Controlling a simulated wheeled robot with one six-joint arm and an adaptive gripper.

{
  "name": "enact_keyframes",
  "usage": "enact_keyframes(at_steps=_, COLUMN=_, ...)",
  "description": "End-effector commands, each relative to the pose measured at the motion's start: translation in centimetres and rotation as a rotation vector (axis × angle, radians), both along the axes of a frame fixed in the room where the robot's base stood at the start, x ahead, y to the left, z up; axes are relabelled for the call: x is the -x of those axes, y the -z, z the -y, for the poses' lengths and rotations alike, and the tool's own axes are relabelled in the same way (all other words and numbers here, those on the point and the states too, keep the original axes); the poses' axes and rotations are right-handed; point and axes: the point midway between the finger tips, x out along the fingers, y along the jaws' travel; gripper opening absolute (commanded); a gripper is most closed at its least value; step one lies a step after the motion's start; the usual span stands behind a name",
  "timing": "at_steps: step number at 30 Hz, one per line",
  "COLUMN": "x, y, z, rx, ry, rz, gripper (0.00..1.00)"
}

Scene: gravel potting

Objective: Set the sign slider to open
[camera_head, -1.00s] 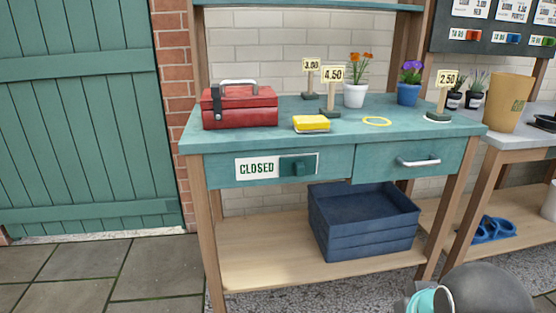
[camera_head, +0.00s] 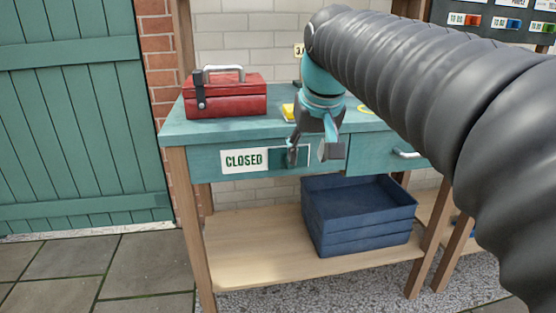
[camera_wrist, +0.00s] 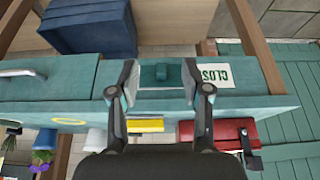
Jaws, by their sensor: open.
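The sign (camera_head: 245,160) on the front of the teal bench reads CLOSED, with its letters showing at the left. The teal slider (camera_head: 284,160) covers the right part of the sign and is partly hidden behind my gripper in the head view. In the wrist view the picture is upside down, with the slider's knob (camera_wrist: 162,73) between the fingers and the sign's letters (camera_wrist: 214,75) to the right. My gripper (camera_head: 312,156) is open in front of the slider. Its fingertips (camera_wrist: 159,80) stand on either side of the knob, with gaps visible; I cannot tell how far in front they are.
A red toolbox (camera_head: 224,95) and a yellow sponge (camera_head: 288,111) are on the bench top. A drawer handle (camera_head: 405,153) sticks out to the right of the slider. Blue crates (camera_head: 358,218) stand on the lower shelf. A green door (camera_head: 75,120) is at the left.

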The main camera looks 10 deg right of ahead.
Motion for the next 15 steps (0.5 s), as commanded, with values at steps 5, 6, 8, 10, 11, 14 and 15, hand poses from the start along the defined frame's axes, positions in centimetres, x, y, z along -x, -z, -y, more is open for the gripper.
enact_keyframes(at_steps=5, x=-5.2, y=-2.6, z=0.0, rx=0.000, ry=0.000, rz=-0.019, gripper=0.48)
enact_keyframes(at_steps=6, x=-6.0, y=-3.1, z=0.0, rx=0.000, ry=0.000, rz=-0.021, gripper=0.48)
enact_keyframes(at_steps=8, x=-6.9, y=-3.5, z=0.0, rx=0.000, ry=0.001, rz=-0.026, gripper=0.48)
enact_keyframes(at_steps=10, x=-7.7, y=-3.9, z=0.0, rx=0.000, ry=0.001, rz=-0.028, gripper=0.48)
enact_keyframes(at_steps=11, x=-8.0, y=-4.0, z=0.0, rx=0.000, ry=0.001, rz=-0.030, gripper=0.48)
enact_keyframes(at_steps=14, x=-8.4, y=-4.1, z=0.1, rx=0.001, ry=0.001, rz=-0.031, gripper=0.48)
enact_keyframes(at_steps=15, x=-8.6, y=-3.9, z=0.1, rx=0.000, ry=0.002, rz=-0.032, gripper=0.48)
